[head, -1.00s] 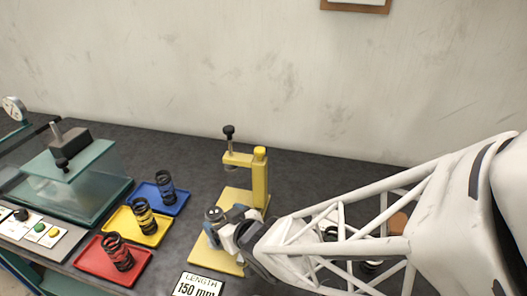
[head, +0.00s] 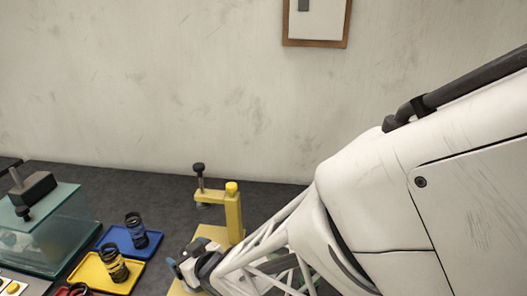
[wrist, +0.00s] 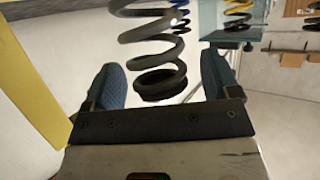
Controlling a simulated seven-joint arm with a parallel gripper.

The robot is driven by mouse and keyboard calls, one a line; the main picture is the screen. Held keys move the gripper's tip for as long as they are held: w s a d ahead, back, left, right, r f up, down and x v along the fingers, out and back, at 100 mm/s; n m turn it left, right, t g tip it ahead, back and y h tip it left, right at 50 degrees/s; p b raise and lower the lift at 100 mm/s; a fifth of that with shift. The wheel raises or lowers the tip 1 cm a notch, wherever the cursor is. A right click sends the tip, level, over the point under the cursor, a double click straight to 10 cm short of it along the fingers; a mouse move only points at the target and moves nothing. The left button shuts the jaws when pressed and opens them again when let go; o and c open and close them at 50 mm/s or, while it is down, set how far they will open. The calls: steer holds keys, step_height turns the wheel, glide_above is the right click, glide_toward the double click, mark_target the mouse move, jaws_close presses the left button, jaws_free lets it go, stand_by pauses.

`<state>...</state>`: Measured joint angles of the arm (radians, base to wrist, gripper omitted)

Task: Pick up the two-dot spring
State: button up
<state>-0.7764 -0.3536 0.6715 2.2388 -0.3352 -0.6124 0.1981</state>
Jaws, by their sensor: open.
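In the wrist view, my gripper (wrist: 165,95) is open, with one blue pad on each side. A dark grey coil spring (wrist: 150,45) is close up between or just beyond the pads, with a gap on both sides. A pale spot shows on one of its coils, but I cannot tell how many dots it bears. In the head view, my gripper (head: 180,268) is low beside the yellow clamp stand (head: 233,215); the dark spring cannot be made out there. A black-and-blue spring (head: 136,230) and a black-and-yellow spring (head: 113,263) stand upright on trays.
The blue tray (head: 150,250) and yellow tray (head: 85,272) lie left of my gripper. A red spring (head: 78,290) is cut off at the bottom edge. A glass-sided box (head: 50,235) stands further left. My arm covers the right side of the bench.

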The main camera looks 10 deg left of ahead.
stand_by(0.3)
steer(key=c, duration=1.4)
steer(key=shift+r, duration=0.1)
steer(key=shift+r, duration=0.7)
step_height(320, 180, up, 2)
steer(key=shift+r, duration=0.15)
steer(key=s+d, duration=0.3)
steer(key=d, duration=0.1)
steer(key=s+d, duration=0.3)
steer(key=s, duration=0.1)
steer(key=s+d+r, duration=0.1)
steer(key=s+d, duration=0.3)
steer(key=shift+d+r, duration=0.1)
steer(key=shift+d, duration=0.2)
